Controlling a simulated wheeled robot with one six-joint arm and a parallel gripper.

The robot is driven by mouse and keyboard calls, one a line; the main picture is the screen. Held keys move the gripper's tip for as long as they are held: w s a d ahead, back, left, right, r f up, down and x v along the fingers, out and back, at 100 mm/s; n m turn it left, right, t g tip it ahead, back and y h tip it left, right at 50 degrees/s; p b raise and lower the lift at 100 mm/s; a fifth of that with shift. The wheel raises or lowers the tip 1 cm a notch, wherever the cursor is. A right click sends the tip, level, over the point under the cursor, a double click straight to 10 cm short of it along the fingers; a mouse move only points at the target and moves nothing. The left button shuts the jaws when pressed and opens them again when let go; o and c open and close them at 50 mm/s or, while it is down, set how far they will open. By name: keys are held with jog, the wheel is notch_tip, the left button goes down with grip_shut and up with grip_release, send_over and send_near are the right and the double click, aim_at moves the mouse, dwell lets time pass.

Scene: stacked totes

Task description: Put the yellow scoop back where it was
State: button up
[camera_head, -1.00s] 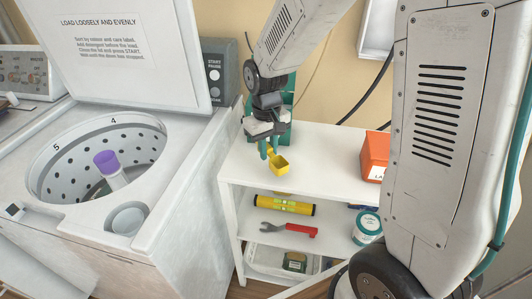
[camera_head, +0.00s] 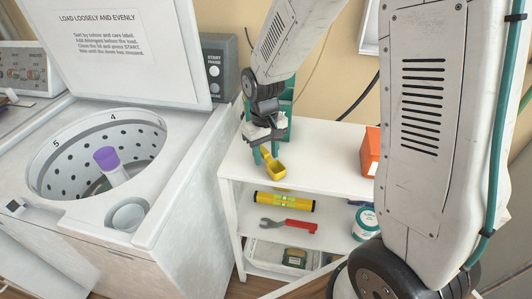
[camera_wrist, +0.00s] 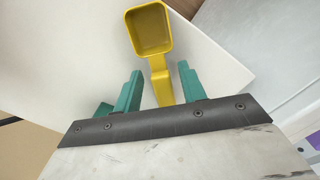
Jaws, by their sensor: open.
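The yellow scoop (camera_head: 274,170) is at the front left of the white shelf's top (camera_head: 322,166), with its bowl toward the front edge. In the wrist view the scoop's bowl (camera_wrist: 150,29) is beyond the fingertips, and its handle runs back between them. My gripper (camera_head: 266,153) is open, with its teal fingers on either side of the handle. In the wrist view there is a gap between the handle and each finger of my gripper (camera_wrist: 160,84). The scoop seems to rest on the shelf top, but its contact is hard to see.
A green holder (camera_head: 286,97) stands behind my gripper. An orange box (camera_head: 371,151) is at the right of the top. An open washer (camera_head: 172,235) stands left.

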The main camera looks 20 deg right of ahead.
aim_at(264, 151)
notch_tip(264, 151, up, 12)
jog(key=f, duration=0.1)
jog(key=s+d+r+m+t, duration=0.1)
jog(key=s+r, duration=0.3)
jog(key=s, duration=0.7)
jog(key=s+d+r+t, duration=0.1)
jog(key=s+r, duration=0.3)
jog(key=s, duration=0.8)
jog(key=shift+s+d+r+m, duration=0.25)
jog(key=shift+d+r+m, duration=0.15)
jog(key=shift+d, duration=0.25)
